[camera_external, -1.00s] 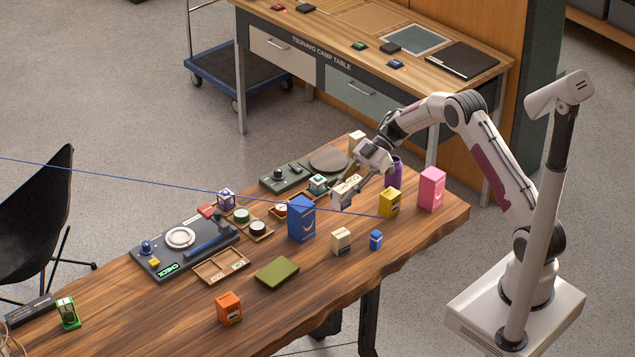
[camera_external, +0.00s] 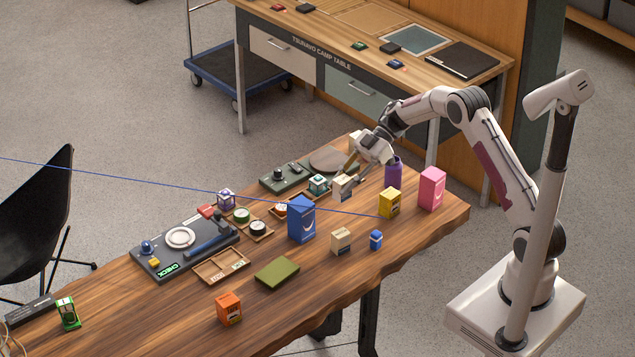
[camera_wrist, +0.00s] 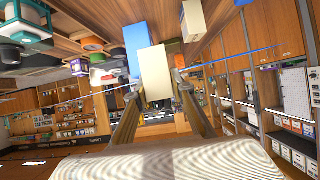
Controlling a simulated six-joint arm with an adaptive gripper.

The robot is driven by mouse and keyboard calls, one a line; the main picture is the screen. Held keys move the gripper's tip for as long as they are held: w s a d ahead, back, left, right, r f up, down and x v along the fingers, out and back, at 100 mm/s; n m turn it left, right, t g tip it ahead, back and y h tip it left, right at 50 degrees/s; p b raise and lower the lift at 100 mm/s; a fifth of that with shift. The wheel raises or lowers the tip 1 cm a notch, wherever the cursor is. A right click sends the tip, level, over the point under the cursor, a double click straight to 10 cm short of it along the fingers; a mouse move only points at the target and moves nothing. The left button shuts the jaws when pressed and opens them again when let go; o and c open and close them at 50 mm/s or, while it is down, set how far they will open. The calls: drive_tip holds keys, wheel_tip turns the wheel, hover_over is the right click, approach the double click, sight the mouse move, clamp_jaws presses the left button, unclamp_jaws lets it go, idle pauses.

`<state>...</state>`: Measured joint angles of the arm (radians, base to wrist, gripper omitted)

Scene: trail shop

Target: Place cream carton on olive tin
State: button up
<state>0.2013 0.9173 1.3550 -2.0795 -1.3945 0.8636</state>
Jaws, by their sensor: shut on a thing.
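My gripper (camera_external: 358,179) is shut on a cream carton (camera_external: 343,187), which looks upright near the back of the wooden table. In the wrist view this carton (camera_wrist: 155,73) sits between the two fingers (camera_wrist: 158,90). Whether its base touches the table is hard to tell. The olive tin (camera_external: 277,273) is a flat green block lying at the table's front middle, well to the lower left of my gripper. A second cream carton (camera_external: 341,240) stands on the table nearer the front edge and also shows in the wrist view (camera_wrist: 193,20).
A tall blue carton (camera_external: 301,219) stands between the held carton and the olive tin. A small blue box (camera_external: 376,240), yellow box (camera_external: 389,203), pink carton (camera_external: 432,189) and purple cylinder (camera_external: 393,172) stand to the right. An orange box (camera_external: 229,308) and wooden tray (camera_external: 222,267) flank the tin.

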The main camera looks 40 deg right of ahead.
drive_tip(key=shift+a, duration=0.1)
drive_tip(key=s+a+r, duration=0.2)
drive_tip(key=s+a, duration=0.1)
drive_tip(key=a, duration=0.7)
drive_tip(key=s+a+r, duration=0.2)
drive_tip(key=a, duration=0.8)
drive_tip(key=s+a+r, duration=0.3)
drive_tip(key=a, duration=0.7)
drive_tip(key=w+d+f+m+t+h, duration=0.1)
drive_tip(key=w+d+f+m+t, duration=0.1)
drive_tip(key=w+f+m+t, duration=0.2)
drive_tip(key=shift+f+m+t, duration=0.3)
drive_tip(key=shift+f+t, duration=0.1)
drive_tip(key=shift+d, duration=0.1)
drive_tip(key=shift+f, duration=3.1)
drive_tip(key=shift+f, duration=0.1)
